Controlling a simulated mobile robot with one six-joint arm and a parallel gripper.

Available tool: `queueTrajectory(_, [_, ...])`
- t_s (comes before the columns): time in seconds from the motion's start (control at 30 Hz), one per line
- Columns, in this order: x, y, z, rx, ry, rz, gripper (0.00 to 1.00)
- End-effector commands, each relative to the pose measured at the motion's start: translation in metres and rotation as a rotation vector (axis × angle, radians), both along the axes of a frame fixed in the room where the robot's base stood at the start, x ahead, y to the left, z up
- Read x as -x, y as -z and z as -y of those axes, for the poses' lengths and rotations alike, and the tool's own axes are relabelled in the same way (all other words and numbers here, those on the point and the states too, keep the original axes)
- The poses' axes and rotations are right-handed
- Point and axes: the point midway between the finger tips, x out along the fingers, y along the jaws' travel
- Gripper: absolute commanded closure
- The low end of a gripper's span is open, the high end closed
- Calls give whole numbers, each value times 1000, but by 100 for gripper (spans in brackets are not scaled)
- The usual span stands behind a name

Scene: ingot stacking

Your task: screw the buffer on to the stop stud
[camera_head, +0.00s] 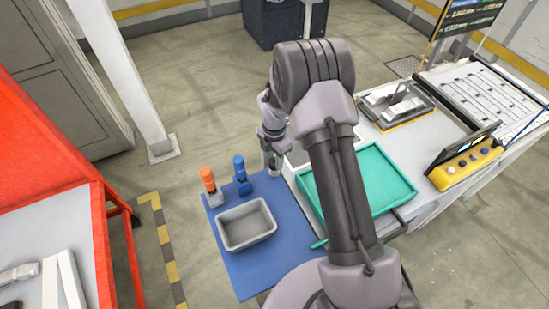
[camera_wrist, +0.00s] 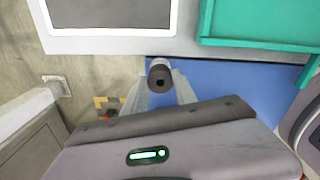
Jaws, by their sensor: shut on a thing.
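My gripper (camera_head: 274,160) is low over the far edge of the blue mat, pointing down. In the wrist view its two pale fingers (camera_wrist: 160,88) close around a short round piece, which looks like the buffer (camera_wrist: 160,77). The buffer has a dark end face with a small hole and a lighter grey side. In the head view a small grey cylinder shows below the gripper, but I cannot tell buffer from stud there. I cannot make out the stop stud, nor whether the buffer touches it.
An orange-topped piece (camera_head: 208,181) and a blue piece (camera_head: 241,171) stand on the blue mat (camera_head: 250,278), left of my gripper. A grey bin (camera_head: 247,244) sits in front. A teal tray (camera_head: 397,184) lies right, with a grey fixture (camera_head: 398,103) and a yellow button box (camera_head: 466,169) beyond.

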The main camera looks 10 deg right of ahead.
Motion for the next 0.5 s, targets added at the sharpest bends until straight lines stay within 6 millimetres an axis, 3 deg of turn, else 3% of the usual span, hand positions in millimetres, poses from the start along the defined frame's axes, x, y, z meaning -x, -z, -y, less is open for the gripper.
queueTrajectory(0.3, [0, 9, 0, 0, 0, 0, 100])
queueTrajectory(0.33, [0, 8, 0, 0, 0, 0, 63])
queueTrajectory(0.43, [0, 8, 0, 0, 0, 0, 44])
queueTrajectory(0.5, [0, 8, 0, 0, 0, 0, 42])
